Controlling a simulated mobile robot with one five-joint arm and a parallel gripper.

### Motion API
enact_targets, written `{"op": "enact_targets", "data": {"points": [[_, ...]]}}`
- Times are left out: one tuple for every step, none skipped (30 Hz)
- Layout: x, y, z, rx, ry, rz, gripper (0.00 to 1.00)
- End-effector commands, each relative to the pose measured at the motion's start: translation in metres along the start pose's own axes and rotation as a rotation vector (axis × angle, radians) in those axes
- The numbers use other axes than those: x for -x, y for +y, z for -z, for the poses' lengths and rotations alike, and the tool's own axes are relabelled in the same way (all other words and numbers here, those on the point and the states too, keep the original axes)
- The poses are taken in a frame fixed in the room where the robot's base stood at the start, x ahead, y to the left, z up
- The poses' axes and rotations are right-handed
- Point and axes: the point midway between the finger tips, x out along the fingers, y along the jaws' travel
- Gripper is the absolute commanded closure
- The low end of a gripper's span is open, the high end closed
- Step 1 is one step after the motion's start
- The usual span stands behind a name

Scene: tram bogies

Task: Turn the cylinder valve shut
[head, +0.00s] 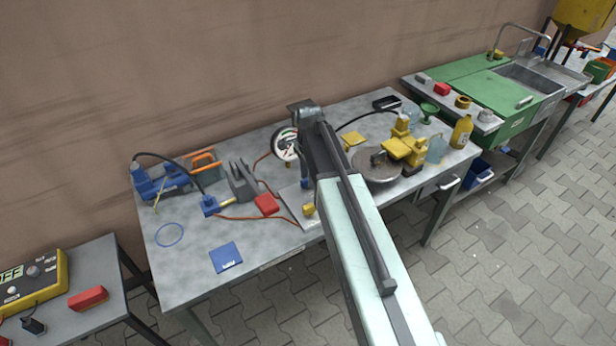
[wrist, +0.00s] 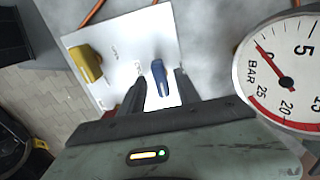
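In the wrist view a white panel (wrist: 125,40) carries a blue handle (wrist: 160,78) and a yellow handle (wrist: 86,62). Which one is the cylinder valve I cannot tell, as the print is too small. My gripper (wrist: 162,80) is open. Its two dark fingers stand on either side of the blue handle, with gaps showing. In the head view the panel (head: 290,203), yellow handle (head: 308,209) and blue handle (head: 305,183) show left of my arm. My gripper is hidden there behind the arm.
A round BAR gauge (wrist: 287,82) stands close on the right, its needle near 0. On the grey bench (head: 190,265) lie a red block (head: 266,204), orange cables and a blue square (head: 226,257). A yellow device (head: 402,148) and a round plate (head: 375,172) stand right of my arm.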

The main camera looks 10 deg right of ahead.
Motion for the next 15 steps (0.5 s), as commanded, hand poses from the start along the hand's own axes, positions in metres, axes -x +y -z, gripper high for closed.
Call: {"op": "enact_targets", "data": {"points": [[0.0, 0.0, 0.0, 0.0, 0.0, 0.0, 0.62], [0.0, 0.0, 0.0, 0.0, 0.0, 0.001, 0.62], [0.0, 0.0, 0.0, 0.0, 0.0, 0.001, 0.62], [0.0, 0.0, 0.0, 0.001, 0.0, 0.001, 0.62], [0.0, 0.0, 0.0, 0.001, 0.0, 0.001, 0.62], [0.0, 0.0, 0.0, 0.001, 0.0, 0.001, 0.62], [0.001, -0.001, 0.0, 0.001, 0.0, 0.001, 0.62], [0.002, -0.001, 0.0, 0.001, 0.0, 0.001, 0.62], [0.004, -0.001, 0.0, 0.001, 0.0, 0.002, 0.62], [0.006, -0.001, 0.0, 0.001, 0.0, 0.002, 0.62], [0.009, -0.001, 0.0, 0.001, 0.0, 0.002, 0.62], [0.013, -0.001, 0.0, 0.001, 0.0, 0.002, 0.62], [0.018, -0.001, 0.0, 0.001, 0.0, 0.002, 0.62], [0.022, -0.001, 0.0, 0.001, 0.0, 0.002, 0.62], [0.029, 0.0, 0.0, 0.001, 0.0, 0.002, 0.62]]}}
